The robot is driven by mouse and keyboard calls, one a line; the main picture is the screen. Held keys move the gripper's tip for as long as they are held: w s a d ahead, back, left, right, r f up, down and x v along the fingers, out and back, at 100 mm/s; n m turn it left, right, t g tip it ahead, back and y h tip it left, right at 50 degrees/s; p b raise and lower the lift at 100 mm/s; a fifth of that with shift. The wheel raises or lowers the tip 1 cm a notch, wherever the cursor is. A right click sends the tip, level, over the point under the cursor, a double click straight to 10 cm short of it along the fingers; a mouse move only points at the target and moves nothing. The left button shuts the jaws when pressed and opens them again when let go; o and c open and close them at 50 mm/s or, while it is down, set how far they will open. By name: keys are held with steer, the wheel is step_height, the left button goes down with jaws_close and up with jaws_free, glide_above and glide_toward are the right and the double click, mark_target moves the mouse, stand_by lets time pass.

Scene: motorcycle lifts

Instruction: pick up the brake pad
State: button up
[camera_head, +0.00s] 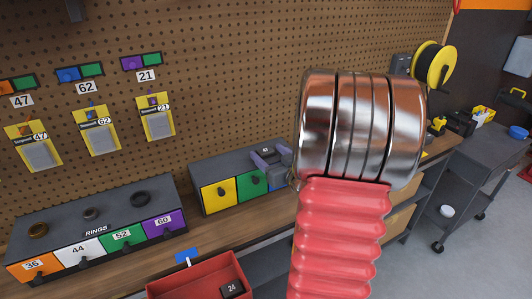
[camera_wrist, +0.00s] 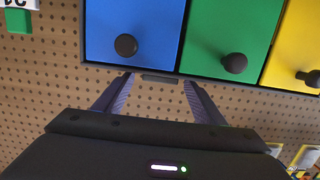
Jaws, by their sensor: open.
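I cannot tell for sure which thing is the brake pad. Yellow packs with grey rectangular faces hang on the pegboard, tagged 47 (camera_head: 40,154), 62 (camera_head: 102,143) and 21 (camera_head: 158,125). A small black block marked 24 (camera_head: 232,288) lies in a red bin at the bottom of the head view. My gripper (camera_head: 268,163) is at the right end of a grey drawer box, partly hidden by my arm.
The drawer box (camera_head: 236,163) also has a yellow drawer (camera_head: 216,194) and a green drawer (camera_head: 251,182) with dark knobs. A RINGS box (camera_head: 95,217) with several numbered fronts stands left on the bench. A grey cart (camera_head: 474,165) stands at the right.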

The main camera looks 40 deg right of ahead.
steer(key=shift+c, duration=0.6)
steer(key=c, duration=0.9)
steer(key=shift+r, duration=0.15)
steer(key=shift+c, duration=0.2)
step_height(320, 180, up, 10)
